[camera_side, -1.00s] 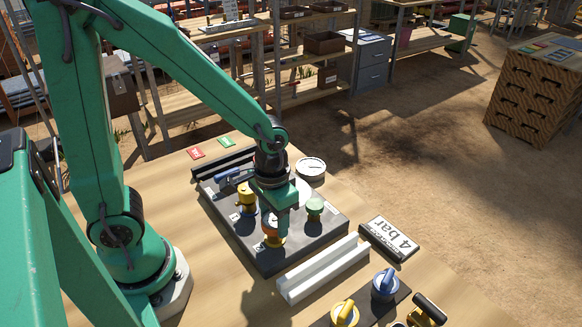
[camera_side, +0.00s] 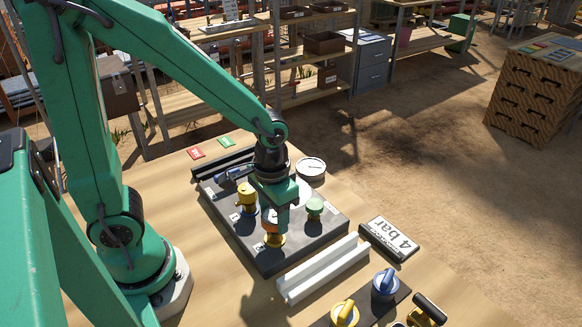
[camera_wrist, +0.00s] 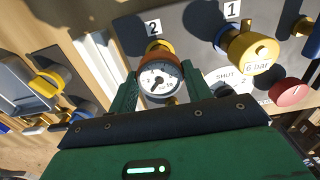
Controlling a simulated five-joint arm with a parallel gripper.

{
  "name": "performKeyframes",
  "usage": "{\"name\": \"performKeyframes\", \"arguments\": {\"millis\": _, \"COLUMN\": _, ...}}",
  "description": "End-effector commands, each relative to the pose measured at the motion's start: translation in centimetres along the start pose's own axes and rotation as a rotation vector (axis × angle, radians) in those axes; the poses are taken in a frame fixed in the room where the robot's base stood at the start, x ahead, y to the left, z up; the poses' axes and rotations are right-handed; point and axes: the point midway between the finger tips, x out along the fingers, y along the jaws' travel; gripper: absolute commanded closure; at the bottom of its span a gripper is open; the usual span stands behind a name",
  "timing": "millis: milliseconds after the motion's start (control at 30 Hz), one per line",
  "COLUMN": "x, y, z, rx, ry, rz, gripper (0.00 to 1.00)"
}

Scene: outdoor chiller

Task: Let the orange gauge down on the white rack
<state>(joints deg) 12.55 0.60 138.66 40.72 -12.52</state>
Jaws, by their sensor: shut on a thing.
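The orange gauge (camera_side: 270,222) stands at the near end of the dark grey board (camera_side: 290,255), above a brass fitting. In the wrist view the gauge (camera_wrist: 158,78) shows a white dial and an orange rim, in front of the fitting by label 2. My gripper (camera_side: 273,226) points down and is shut on the gauge. One green finger is on each side of it in the wrist view (camera_wrist: 160,88). I cannot tell whether the gauge still sits in the fitting. The white rack (camera_side: 325,268) is a long grooved bar to the right of the board, with nothing on it.
A white-faced gauge (camera_side: 311,167) is behind. A "4 bar" sign (camera_side: 390,239) and blue (camera_side: 385,285) and yellow (camera_side: 345,314) valves flank the rack.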

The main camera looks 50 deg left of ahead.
Motion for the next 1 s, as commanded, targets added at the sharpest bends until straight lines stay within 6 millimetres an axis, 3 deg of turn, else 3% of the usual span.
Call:
{"name": "performKeyframes", "arguments": {"millis": 267, "x": -0.3, "y": 0.0, "z": -0.1, "rx": 0.0, "ry": 0.002, "rz": 0.0, "gripper": 1.0}}
{"name": "performKeyframes", "arguments": {"millis": 1000, "x": -3.9, "y": 0.0, "z": -0.1, "rx": 0.0, "ry": 0.003, "rz": 0.001, "gripper": 1.0}}
